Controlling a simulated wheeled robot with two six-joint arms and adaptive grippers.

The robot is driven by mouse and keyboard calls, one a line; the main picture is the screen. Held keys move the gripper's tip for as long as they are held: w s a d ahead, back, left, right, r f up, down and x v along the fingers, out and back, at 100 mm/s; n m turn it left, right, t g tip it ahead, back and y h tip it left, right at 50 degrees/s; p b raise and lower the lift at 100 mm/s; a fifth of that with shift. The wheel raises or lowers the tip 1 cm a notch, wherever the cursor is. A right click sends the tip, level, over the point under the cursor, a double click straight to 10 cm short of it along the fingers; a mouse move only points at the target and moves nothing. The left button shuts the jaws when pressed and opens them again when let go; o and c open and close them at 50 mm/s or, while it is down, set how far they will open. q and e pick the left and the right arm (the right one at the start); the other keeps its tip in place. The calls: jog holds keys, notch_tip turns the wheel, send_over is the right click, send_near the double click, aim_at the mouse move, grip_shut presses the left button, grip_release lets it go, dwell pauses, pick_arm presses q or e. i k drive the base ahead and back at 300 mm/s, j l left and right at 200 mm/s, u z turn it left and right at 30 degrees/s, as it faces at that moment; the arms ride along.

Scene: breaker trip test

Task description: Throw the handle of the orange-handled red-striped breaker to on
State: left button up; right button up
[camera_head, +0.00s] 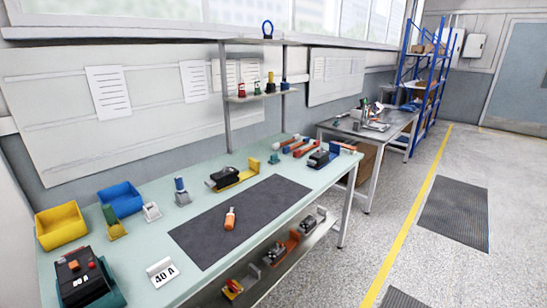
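I cannot make out for sure which device is the orange-handled red-striped breaker. A black device (82,281) with an orange knob and a red knob stands at the bench's near left corner, marked "80 A". A black device on a yellow base (228,178) lies behind the dark mat. Another dark device (320,158) sits at the bench's far right. Their handle positions are too small to read. A small orange object (230,218) lies on the mat (197,240). Neither of my grippers is in view.
A yellow bin (61,225) and a blue bin (121,198) stand at the back left. Several devices lie on the lower shelf. A second table (340,130) and a blue rack (428,90) stand beyond.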

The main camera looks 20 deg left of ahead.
aim_at(74, 265)
jog(key=u, duration=2.15)
